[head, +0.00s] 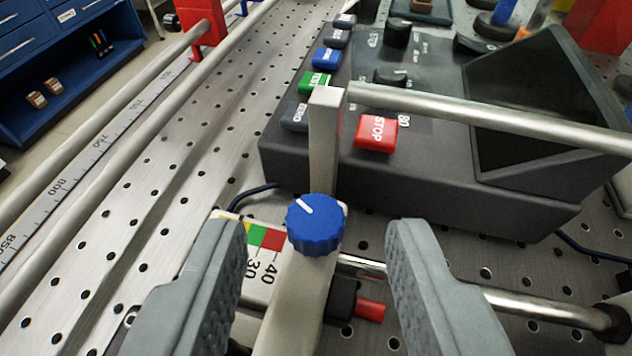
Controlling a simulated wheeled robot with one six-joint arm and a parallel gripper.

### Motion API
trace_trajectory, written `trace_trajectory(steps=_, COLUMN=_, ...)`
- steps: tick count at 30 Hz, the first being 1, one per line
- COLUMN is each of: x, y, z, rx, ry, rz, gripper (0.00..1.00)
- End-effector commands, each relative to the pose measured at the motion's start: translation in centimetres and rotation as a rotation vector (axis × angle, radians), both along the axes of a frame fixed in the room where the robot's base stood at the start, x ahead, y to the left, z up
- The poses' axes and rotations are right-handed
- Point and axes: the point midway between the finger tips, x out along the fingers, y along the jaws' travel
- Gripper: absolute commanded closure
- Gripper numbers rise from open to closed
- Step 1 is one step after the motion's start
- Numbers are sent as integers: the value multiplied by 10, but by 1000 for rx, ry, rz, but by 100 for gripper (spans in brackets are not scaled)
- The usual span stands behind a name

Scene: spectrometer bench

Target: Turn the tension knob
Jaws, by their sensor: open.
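The tension knob (315,225) is a blue, ribbed, round knob with a white pointer line that points to the upper left in the picture. It sits on top of a pale metal post or bracket. A scale plate (258,262) with yellow, green and red bands and the numbers 30 and 40 lies beside it on the left. My gripper (322,235) is open, with one grey padded finger on each side of the knob. Both fingers show a gap to the knob. Whether the fingertips are level with the knob is hard to tell.
A dark control box (420,180) with a red STOP button (376,133), a green button (313,82) and black knobs stands just beyond. A metal rod (490,115) crosses above it from an upright post (327,130). Long rails with a ruler (75,180) run along the left.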

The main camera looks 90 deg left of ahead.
Motion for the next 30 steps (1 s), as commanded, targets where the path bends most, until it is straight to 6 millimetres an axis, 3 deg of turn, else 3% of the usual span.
trace_trajectory(steps=4, x=0, y=10, z=-4, rx=0, ry=0, rz=1, gripper=60)
trace_trajectory(steps=14, x=0, y=11, z=-5, rx=0, ry=0, rz=0, gripper=60)
trace_trajectory(steps=20, x=0, y=11, z=-5, rx=0, ry=0, rz=0, gripper=99)
trace_trajectory(steps=30, x=-1, y=11, z=-4, rx=-1, ry=0, rz=-38, gripper=100)
